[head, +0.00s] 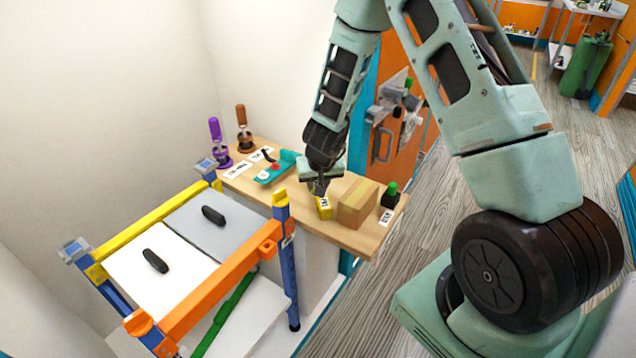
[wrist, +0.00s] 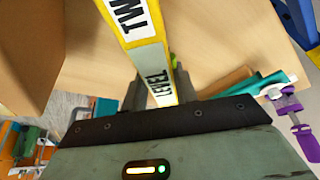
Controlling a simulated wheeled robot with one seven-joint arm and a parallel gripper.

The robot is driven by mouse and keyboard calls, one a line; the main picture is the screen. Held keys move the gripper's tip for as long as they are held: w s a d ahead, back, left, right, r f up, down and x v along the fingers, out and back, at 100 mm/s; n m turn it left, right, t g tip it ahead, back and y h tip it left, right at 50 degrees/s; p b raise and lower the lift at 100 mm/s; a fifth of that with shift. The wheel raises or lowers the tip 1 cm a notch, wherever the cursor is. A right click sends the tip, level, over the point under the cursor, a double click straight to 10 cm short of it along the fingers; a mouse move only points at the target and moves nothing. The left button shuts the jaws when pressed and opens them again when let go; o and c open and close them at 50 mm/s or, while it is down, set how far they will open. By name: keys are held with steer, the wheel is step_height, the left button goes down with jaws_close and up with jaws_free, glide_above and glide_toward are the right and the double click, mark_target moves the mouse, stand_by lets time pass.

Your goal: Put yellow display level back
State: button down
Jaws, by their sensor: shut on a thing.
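The yellow display level (head: 324,208) is a small yellow block with white labels, at the wooden shelf beside a cardboard box.
The wooden shelf (head: 352,242) also holds the cardboard box (head: 358,203), a black item with green top (head: 391,195), a teal tool (head: 276,168), and purple-handled (head: 215,130) and brown-handled (head: 242,118) tools. A colourful rack (head: 222,285) stands in front at left. Orange lockers (head: 390,140) stand behind.

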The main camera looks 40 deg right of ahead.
steer(key=shift+f, duration=0.2)
steer(key=c, duration=1)
jaws_free()
steer(key=shift+r, duration=0.2)
